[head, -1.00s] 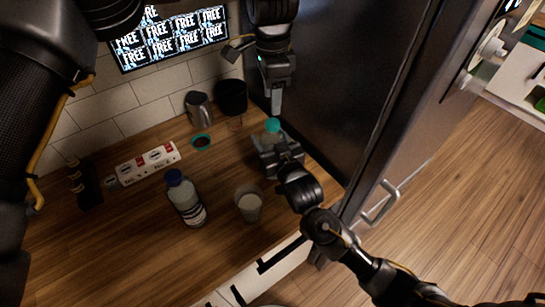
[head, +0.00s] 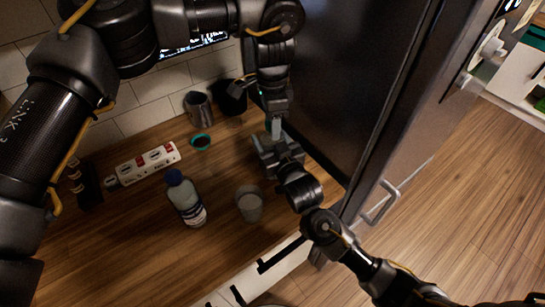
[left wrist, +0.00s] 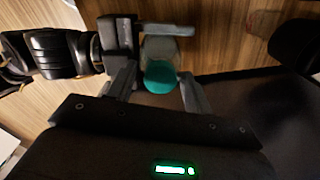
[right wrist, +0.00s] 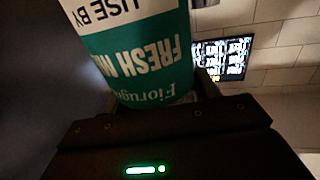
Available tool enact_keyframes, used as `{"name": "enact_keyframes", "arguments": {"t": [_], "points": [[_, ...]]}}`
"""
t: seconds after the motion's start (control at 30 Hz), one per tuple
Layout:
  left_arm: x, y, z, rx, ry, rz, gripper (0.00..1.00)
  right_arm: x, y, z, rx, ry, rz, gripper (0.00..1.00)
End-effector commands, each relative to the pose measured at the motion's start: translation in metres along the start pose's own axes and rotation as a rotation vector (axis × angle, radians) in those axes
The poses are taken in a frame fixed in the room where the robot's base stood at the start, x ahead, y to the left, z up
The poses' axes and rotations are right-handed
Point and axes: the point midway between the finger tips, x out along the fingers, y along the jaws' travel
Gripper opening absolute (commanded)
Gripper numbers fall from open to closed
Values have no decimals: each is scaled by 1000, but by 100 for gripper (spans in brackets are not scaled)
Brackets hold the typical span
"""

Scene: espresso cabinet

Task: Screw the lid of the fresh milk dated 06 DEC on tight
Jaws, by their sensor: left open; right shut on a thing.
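The fresh milk bottle (right wrist: 150,50) fills the top of the right wrist view. Its teal and white label reads "FRESH MI…" and "USE BY"; the date is out of the picture. My right gripper (head: 276,155) is shut on the bottle's body near the fridge. In the left wrist view the bottle's teal lid (left wrist: 160,77) sits on the bottle's top. My left gripper (head: 275,128) is open above it, pointing down. Its fingers lie on either side of the lid, with a visible gap at the right finger. In the head view the lid is hidden by the left gripper.
A blue-capped bottle (head: 186,200) and a glass (head: 250,204) stand on the wooden counter left of my right gripper. The dark fridge (head: 345,80) is close on the right.

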Motion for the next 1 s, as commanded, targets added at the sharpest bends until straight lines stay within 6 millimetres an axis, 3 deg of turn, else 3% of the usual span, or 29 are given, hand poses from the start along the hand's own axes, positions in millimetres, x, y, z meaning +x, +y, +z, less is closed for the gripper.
{"name": "enact_keyframes", "arguments": {"t": [0.3, 0.63, 0.73, 0.87, 1.0], "points": [[1, 0, 0, 0, 0, 0, 50, 0, 1, 1, -1, -3, 1, 0], [1, 0, 0, 0, 0, 0, 6, 0, 1, 1, -1, -3, 1, 0], [1, 0, 0, 16, 0, 0, 6, 0, 1, 1, -1, -3, 1, 0], [2, 0, 0, 173, 0, 1, 6, 0, 1, 2, -1, -3, 1, 0], [2, 0, 0, 506, 0, 2, 7, 0, 1, 2, -1, -3, 1, 0]]}}
